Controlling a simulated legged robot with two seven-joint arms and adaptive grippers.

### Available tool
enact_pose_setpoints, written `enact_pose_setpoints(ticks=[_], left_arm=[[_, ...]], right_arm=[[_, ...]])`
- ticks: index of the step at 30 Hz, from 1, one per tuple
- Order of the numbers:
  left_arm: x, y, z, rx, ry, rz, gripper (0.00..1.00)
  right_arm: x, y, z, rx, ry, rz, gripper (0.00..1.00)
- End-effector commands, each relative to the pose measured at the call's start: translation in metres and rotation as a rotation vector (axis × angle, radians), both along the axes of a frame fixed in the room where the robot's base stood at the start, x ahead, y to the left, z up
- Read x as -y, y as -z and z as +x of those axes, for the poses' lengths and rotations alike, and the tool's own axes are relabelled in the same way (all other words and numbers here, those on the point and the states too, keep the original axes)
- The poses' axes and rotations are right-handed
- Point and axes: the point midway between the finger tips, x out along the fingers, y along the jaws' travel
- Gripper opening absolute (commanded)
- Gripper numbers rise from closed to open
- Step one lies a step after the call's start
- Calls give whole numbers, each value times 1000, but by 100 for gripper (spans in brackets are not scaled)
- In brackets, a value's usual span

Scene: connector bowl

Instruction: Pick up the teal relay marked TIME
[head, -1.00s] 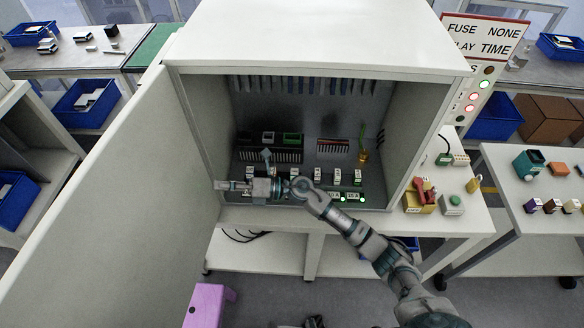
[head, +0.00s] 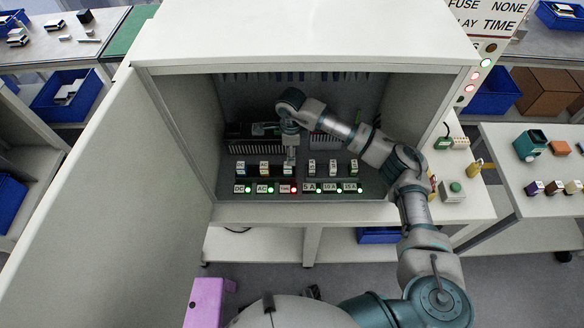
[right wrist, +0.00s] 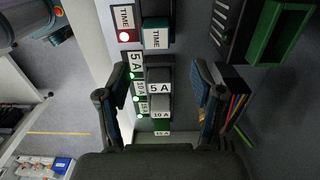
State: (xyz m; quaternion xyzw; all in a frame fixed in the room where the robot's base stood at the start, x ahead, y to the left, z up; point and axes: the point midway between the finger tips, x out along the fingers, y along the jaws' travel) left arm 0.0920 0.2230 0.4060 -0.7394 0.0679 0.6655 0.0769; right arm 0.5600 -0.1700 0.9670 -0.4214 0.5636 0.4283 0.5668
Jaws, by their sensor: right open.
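A teal relay with a white TIME label (right wrist: 156,36) stands in the cabinet row in the right wrist view, beside a TIME tag with a red light (right wrist: 125,37). In the head view the red-lit TIME tag (head: 287,189) is at the row's middle, and my right gripper largely hides the relay behind it. My right gripper (head: 290,158) points down there inside the cabinet. In the right wrist view its two fingers (right wrist: 160,84) are apart, with the relay beyond them at the top. Contact cannot be told. My left gripper is not in view.
Neighbouring modules marked DC (head: 240,168), AC (head: 264,168) and 5A (right wrist: 159,88) stand close in the row. The open cabinet door (head: 110,190) is at left.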

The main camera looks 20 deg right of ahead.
Motion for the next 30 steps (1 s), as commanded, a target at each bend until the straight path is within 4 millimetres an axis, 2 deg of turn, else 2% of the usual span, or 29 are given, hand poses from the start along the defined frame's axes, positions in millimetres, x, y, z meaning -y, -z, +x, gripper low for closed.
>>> enact_pose_setpoints(ticks=[3,7,11,14,17,20,27,28,30], left_arm=[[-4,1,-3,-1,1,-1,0],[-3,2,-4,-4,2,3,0],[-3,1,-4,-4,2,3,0],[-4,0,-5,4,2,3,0],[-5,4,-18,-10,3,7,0],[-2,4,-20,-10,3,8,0],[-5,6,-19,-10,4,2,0],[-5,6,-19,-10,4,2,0],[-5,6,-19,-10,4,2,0]], right_arm=[[-6,19,-1,-1,-2,-3,67],[-8,30,-1,1,-3,-5,67],[-4,37,-1,1,-1,0,67],[1,50,-1,-4,-1,2,67],[6,67,-1,-4,0,5,67],[7,82,0,-2,0,7,67],[1,84,0,1,-2,2,67],[0,84,0,1,-2,1,62],[-2,84,0,1,-2,-1,44]])
